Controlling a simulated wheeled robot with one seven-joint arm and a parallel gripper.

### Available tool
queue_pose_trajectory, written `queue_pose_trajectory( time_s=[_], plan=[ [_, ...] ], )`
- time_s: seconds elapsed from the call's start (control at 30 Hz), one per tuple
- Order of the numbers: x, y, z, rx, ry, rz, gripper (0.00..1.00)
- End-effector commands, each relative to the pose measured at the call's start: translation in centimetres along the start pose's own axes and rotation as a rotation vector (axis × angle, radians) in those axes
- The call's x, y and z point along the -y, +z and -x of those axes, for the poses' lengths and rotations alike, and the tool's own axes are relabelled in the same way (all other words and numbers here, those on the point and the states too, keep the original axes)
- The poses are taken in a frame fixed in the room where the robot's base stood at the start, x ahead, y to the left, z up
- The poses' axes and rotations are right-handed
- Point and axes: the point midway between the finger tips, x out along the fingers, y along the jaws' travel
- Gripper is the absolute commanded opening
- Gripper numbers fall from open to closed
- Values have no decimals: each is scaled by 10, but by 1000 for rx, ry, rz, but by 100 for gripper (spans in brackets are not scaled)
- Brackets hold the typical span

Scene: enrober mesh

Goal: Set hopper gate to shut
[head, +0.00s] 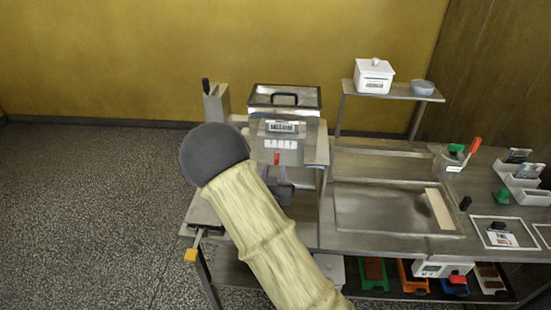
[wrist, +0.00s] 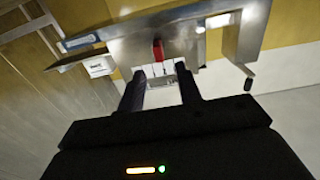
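The hopper (head: 284,97) is a steel box with a dark-rimmed lid and a black handle. A pale marked scale strip (head: 281,144) is on its front, and it also shows in the wrist view (wrist: 160,70). A small red lever (head: 277,158), which looks like the gate lever, sits just below the strip. In the wrist view the red lever (wrist: 158,49) stands between and beyond my fingertips. My gripper (head: 276,171) is in front of the lever; its two fingers (wrist: 159,75) are apart with nothing between them. The scale's lettering is too small to read.
A steel table with a tray (head: 385,210) is on the right. A shelf (head: 400,92) behind it holds a white box (head: 374,76) and a grey bowl (head: 422,87). Coloured bins (head: 374,274) stand below. A yellow-ended handle (head: 190,255) sticks out at the front left. The left floor is clear.

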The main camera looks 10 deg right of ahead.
Motion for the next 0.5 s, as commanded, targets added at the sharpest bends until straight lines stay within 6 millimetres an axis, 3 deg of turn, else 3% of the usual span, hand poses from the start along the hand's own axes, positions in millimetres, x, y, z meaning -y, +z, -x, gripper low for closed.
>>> queue_pose_trajectory(
  time_s=[0.2,0.5],
  plan=[
    [-1,-2,-37,-2,2,0,35],
    [0,0,-54,0,0,0,35]
  ],
)
